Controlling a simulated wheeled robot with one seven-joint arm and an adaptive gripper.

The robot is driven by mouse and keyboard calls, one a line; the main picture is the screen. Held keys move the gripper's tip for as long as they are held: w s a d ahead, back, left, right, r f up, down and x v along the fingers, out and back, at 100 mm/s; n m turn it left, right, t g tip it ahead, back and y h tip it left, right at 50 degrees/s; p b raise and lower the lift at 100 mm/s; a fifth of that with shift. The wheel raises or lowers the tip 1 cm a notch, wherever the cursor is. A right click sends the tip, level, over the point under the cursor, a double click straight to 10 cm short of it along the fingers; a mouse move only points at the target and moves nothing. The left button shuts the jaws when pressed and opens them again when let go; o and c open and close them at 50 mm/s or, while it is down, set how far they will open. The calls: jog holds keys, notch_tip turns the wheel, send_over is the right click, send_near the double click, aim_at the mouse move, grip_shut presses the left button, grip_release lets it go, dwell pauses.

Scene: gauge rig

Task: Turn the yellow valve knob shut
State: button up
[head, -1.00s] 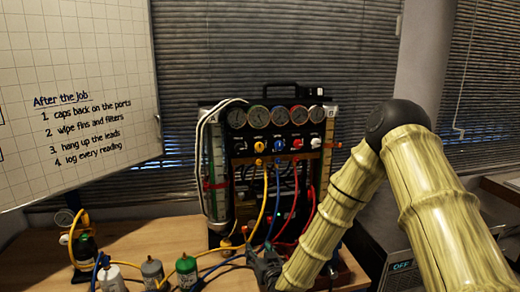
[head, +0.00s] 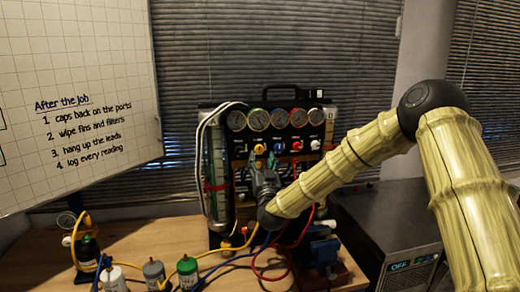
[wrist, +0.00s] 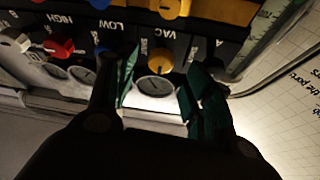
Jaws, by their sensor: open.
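The yellow valve knob (head: 259,148) is at the left end of a row of knobs on the black gauge panel (head: 240,150). It also shows in the wrist view (wrist: 160,57), where the picture is upside down. My gripper (head: 264,162) is just in front of the panel, below the knob in the head view. In the wrist view my gripper's (wrist: 163,75) two dark green fingers are apart, one on each side of the yellow knob. I cannot tell whether either finger touches it. Nothing is held.
The blue knob (wrist: 101,49) is close beside one finger. The red knob (head: 297,145) and white knob (head: 315,144) are farther right. Gauges (head: 258,119) line the panel above. Yellow, blue and red hoses hang below near my wrist. Canisters (head: 187,271) stand on the table at front left.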

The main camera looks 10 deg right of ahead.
aim_at(260, 151)
jog(key=shift+p+x, duration=0.7)
jog(key=shift+x, duration=1.6)
jog(key=shift+c, duration=0.3)
jog(key=shift+a, duration=0.1)
jog(key=c, duration=0.9)
